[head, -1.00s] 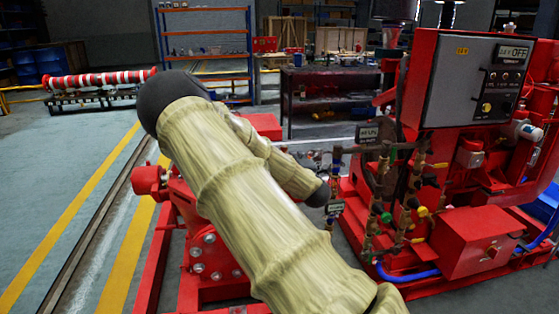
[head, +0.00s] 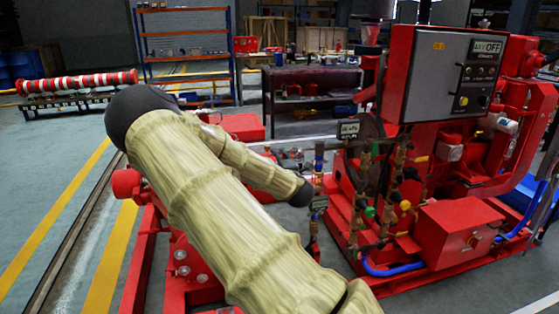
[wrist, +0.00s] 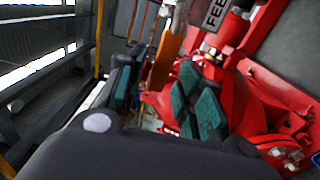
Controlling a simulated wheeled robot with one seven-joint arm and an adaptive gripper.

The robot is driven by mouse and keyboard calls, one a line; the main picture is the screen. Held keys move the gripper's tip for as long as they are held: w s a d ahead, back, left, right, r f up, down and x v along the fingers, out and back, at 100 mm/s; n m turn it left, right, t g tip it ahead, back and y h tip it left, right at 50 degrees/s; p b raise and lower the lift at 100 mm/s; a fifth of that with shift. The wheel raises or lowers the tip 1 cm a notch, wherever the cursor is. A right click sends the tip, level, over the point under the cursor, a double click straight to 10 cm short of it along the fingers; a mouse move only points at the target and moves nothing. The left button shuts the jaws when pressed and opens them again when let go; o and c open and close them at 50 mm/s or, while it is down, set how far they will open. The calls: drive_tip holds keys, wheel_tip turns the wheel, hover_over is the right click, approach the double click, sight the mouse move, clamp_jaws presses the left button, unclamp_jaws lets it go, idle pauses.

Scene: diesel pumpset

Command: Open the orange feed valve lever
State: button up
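The orange feed valve lever (wrist: 165,58) shows in the wrist view as a flat orange bar, upright in the picture, beside red pipework. A tag reading "FEE…" (wrist: 215,12) is cut off at the top, right of the lever. My gripper (wrist: 158,76) is open, with teal-padded fingers apart on either side of the lever's lower end in the picture. I cannot tell whether either finger touches it. In the head view my arm hides the gripper, and I cannot make out the lever there.
The red pumpset skid with its grey control panel (head: 455,78) stands at the right. A red flanged pipe (head: 126,183) is close left of my arm. Small valves and gauges (head: 370,190) stand right of my arm.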

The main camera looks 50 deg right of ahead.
drive_tip(key=v, duration=1.2)
idle(2.3)
